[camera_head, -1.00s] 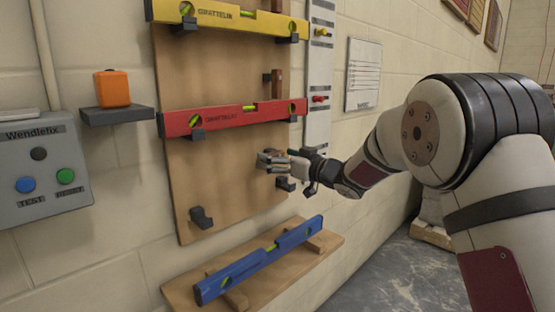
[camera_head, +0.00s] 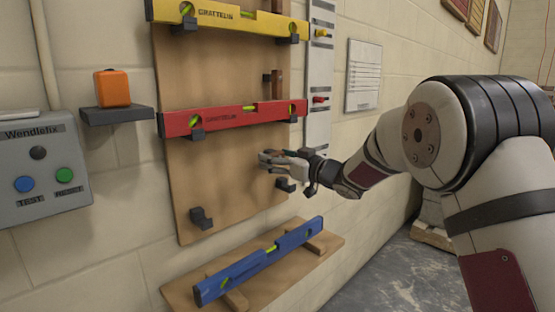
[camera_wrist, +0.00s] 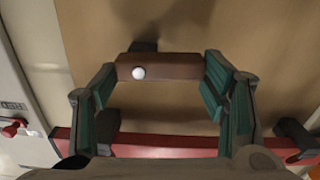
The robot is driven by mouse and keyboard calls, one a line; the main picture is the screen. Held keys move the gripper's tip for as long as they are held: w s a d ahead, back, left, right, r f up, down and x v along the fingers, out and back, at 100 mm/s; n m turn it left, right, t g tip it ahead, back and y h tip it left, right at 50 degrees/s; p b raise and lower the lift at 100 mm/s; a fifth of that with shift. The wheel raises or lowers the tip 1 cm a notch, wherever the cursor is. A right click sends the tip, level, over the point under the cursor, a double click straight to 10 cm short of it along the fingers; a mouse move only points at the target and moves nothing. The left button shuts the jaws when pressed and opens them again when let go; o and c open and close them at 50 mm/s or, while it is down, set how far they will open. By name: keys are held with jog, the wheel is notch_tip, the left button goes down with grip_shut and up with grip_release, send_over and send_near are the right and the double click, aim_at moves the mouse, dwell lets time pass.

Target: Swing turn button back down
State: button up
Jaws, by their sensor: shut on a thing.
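The brown wooden turn button (camera_wrist: 180,68) with a round white screw head lies crosswise between my fingers in the wrist view. My gripper (camera_wrist: 160,80) has a green-padded finger at each end of it and is shut on it. In the head view my gripper (camera_head: 266,160) is against the wooden board (camera_head: 235,182), below the right part of the red level (camera_head: 225,120); its fingers largely hide the turn button there. The red level lies on its hooks and also crosses the lower part of the wrist view (camera_wrist: 165,146).
A blue level (camera_head: 260,262) rests on a low wooden shelf (camera_head: 320,247). A yellow level (camera_head: 225,16) hangs above. Empty black hooks (camera_head: 201,218) stick out below. An orange box (camera_head: 112,88) and a grey button panel (camera_head: 40,170) are at the left.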

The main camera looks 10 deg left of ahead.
jog(key=shift+w+d+f+n+b, duration=0.15)
jog(key=shift+f+n+b, duration=0.25)
jog(key=shift+n+b, duration=2)
jog(key=shift+w+d+f+n+b, duration=0.15)
jog(key=shift+f+n+b, duration=0.25)
jog(key=shift+n+b, duration=2)
jog(key=shift+w+d+f+n+b, duration=0.15)
jog(key=shift+f+n+b, duration=0.55)
jog(key=shift+n, duration=3.1)
jog(key=shift+r, duration=0.35)
jog(key=o, duration=1.1)
jog(key=shift+o, duration=0.2)
jog(key=shift+d, duration=0.1)
jog(key=v, duration=1.1)
jog(key=shift+s+d, duration=0.25)
jog(key=shift+s, duration=0.05)
